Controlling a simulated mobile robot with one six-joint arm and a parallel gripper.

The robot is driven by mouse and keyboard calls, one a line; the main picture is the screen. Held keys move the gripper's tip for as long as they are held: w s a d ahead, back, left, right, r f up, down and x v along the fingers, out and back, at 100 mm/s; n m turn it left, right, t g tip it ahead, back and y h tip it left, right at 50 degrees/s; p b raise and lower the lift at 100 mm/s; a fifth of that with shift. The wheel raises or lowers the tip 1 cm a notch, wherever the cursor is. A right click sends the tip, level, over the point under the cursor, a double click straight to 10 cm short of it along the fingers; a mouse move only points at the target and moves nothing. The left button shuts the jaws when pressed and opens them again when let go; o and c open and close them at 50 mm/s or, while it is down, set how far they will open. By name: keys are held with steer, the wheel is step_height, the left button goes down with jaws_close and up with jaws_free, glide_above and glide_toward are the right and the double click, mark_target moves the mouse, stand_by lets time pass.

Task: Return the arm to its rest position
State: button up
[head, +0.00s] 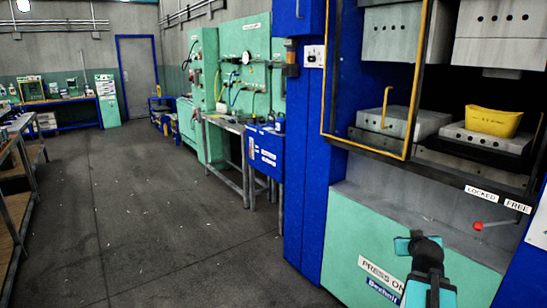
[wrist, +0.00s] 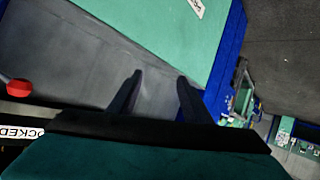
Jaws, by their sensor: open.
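My gripper (wrist: 158,95) shows in the wrist view with its two dark fingers apart and nothing between them. In the head view my teal and black arm is at the lower right, in front of the press's green lower panel (head: 345,235). The fingertips cannot be made out clearly there. The green panel also shows in the wrist view (wrist: 165,25), beyond the fingers.
The blue-framed press (head: 308,150) stands at the right, with a yellow container (head: 493,121) on its right lower block. A red-knobbed lever (head: 478,226) sticks out below, near LOCKED and FREE labels. A workbench (head: 225,123) stands farther back. The floor (head: 150,220) at left is clear.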

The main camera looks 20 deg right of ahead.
steer(key=a+f+n+g+y+p, duration=0.1)
steer(key=a+f+n+g+y, duration=0.5)
steer(key=a+f, duration=2.85)
steer(key=s+a+f+g+y, duration=0.2)
steer(key=s+a+f+g, duration=0.2)
steer(key=s+a+f, duration=1)
steer(key=s+f+m+g, duration=0.1)
steer(key=s+g, duration=0.4)
steer(key=s, duration=1.2)
steer(key=shift+d+f+m+g+h+p, duration=0.35)
steer(key=shift+d+f+h, duration=0.1)
steer(key=shift+f, duration=0.15)
